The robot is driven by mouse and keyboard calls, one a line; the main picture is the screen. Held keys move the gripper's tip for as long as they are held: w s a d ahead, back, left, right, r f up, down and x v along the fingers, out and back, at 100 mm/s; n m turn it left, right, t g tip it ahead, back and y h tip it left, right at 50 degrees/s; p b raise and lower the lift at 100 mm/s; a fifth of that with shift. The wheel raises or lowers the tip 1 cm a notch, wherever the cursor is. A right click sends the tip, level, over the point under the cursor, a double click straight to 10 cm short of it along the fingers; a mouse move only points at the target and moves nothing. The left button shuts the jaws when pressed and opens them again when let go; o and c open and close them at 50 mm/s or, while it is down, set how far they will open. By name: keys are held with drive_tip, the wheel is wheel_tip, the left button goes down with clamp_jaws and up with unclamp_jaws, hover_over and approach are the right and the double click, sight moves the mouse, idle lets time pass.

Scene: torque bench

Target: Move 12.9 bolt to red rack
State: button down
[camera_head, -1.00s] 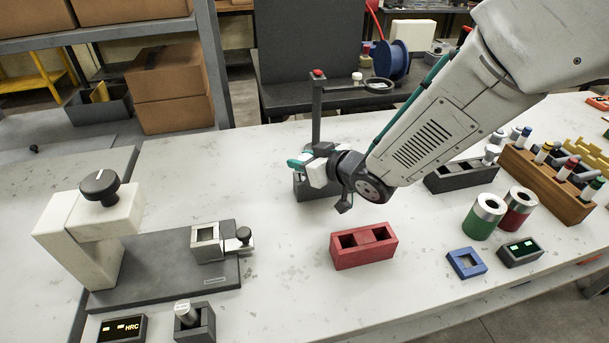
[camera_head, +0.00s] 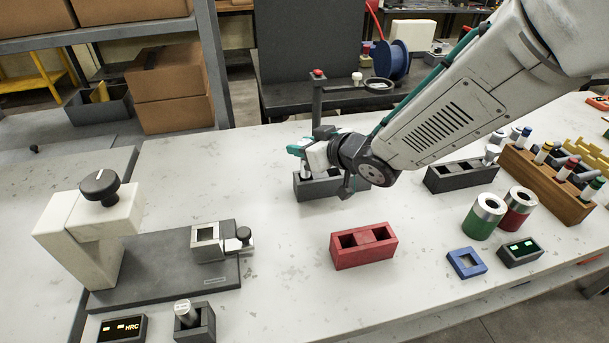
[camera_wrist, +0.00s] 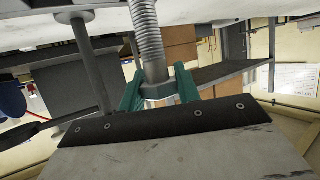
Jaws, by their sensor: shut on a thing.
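My gripper (camera_head: 300,150) has teal fingers and hangs in front of the grey post of the stand, above a dark block at its foot. In the wrist view my gripper (camera_wrist: 157,88) is shut on a threaded grey bolt (camera_wrist: 147,35), held by its hex head between the fingers. Any grade mark on the bolt cannot be read. In the head view the bolt is not clearly made out. The red rack (camera_head: 363,257) stands on the bench, nearer the camera and to the right of my gripper. It has two square openings, which look dark and empty.
A grey hardness tester (camera_head: 160,270) stands at left, with a small dark holder (camera_head: 194,326) in front. A dark rack (camera_head: 461,177), green (camera_head: 483,220) and red cylinders (camera_head: 516,210), a blue square frame (camera_head: 466,263) and a wooden rack (camera_head: 545,195) are at right. Bench around the red rack is clear.

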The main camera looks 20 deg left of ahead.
drive_tip(key=shift+r, duration=1.75)
drive_tip(key=shift+s, duration=0.1)
idle(0.6)
